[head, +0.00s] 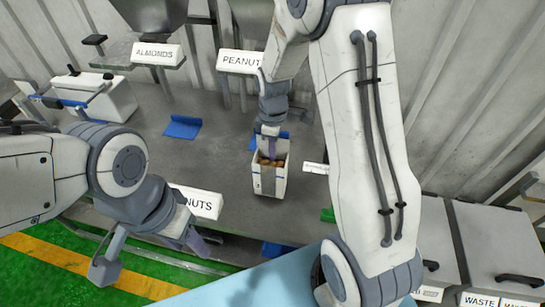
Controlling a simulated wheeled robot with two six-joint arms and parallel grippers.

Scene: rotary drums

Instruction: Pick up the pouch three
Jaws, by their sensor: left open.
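Flat blue pieces, possibly pouches, lie on the grey surface: one at the left (182,127), one behind a white box (283,136), and one low in the view (275,249). No number is readable on them, so I cannot tell which is pouch three. My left gripper (152,257) is open and empty at the lower left, its fingers wide apart, left of the low blue piece. My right gripper (269,148) points down at the back of the open white box (268,182), which holds brown nuts. Its fingers overlap the rim, and their gap is hidden.
Signs read ALMONDS (157,54), PEANUTS (240,62) and, partly covered, NUTS (202,202). A white device (100,101) stands at the left. Grey lidded bins (500,240) stand at the lower right. The grey surface (215,150) between the blue pieces is clear.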

